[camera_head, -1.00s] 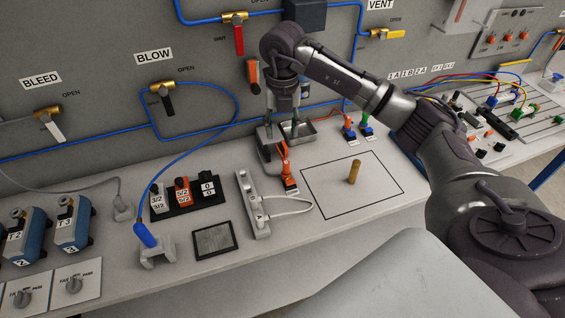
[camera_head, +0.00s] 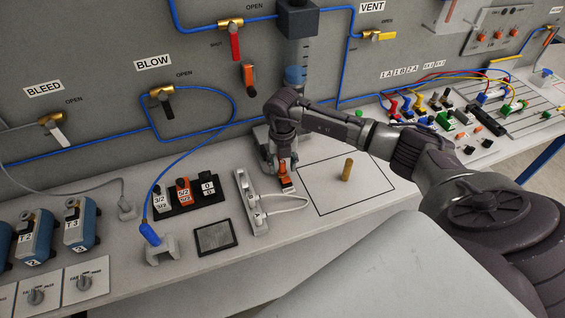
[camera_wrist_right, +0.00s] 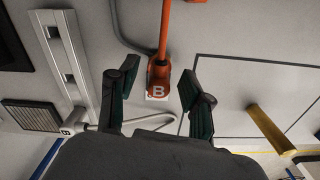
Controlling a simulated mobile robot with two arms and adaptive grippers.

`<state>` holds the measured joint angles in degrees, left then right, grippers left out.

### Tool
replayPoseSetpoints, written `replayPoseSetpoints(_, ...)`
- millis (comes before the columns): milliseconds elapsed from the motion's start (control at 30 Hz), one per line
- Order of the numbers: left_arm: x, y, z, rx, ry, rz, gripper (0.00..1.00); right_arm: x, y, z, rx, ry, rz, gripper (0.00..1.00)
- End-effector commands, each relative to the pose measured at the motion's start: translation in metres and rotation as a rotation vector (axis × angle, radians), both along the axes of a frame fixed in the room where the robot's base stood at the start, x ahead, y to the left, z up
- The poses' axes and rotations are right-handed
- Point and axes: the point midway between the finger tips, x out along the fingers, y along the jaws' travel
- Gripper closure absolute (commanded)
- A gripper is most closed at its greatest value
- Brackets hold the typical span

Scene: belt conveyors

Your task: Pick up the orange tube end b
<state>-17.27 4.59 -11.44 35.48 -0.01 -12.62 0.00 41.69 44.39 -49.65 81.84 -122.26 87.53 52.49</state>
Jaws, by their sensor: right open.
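The orange tube end b (camera_wrist_right: 157,84) has a white label marked B and lies on the pale bench. An orange tube (camera_wrist_right: 166,30) runs from it toward the top of the wrist view. In the head view the orange end (camera_head: 286,183) shows just below my right gripper (camera_head: 280,170). In the wrist view my right gripper (camera_wrist_right: 159,80) is open, with one dark finger on each side of the tube end and visible gaps between. I cannot tell how far above it the fingertips are. My left gripper is not in view.
A grey rail-like fixture (camera_head: 250,205) with a pale loop lies left of the tube end. A brass-coloured cylinder (camera_head: 347,170) stands in a black outlined square to the right, mostly free room. The wall panel (camera_head: 200,60) with blue pipes rises behind.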

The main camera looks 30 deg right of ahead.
Motion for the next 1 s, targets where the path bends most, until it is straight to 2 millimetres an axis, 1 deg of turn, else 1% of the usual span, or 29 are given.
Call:
replayPoseSetpoints(233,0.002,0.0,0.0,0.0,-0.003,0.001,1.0,0.0,0.0,-0.003,0.0,0.0,0.001,0.51)
replayPoseSetpoints(467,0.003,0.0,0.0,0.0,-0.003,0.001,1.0,0.0,0.0,-0.002,0.0,0.0,0.0,0.89)
replayPoseSetpoints(500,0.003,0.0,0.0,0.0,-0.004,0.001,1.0,0.0,0.0,-0.002,0.0,0.0,0.0,0.96)
replayPoseSetpoints(533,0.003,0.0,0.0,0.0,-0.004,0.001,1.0,0.0,0.0,-0.002,0.0,0.0,0.0,1.0)
replayPoseSetpoints(833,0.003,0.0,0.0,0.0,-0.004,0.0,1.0,0.0,0.0,-0.001,0.0,-0.001,0.0,1.0)
replayPoseSetpoints(1000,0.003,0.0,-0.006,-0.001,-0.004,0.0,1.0,0.001,0.0,0.007,0.001,-0.003,0.0,1.0)
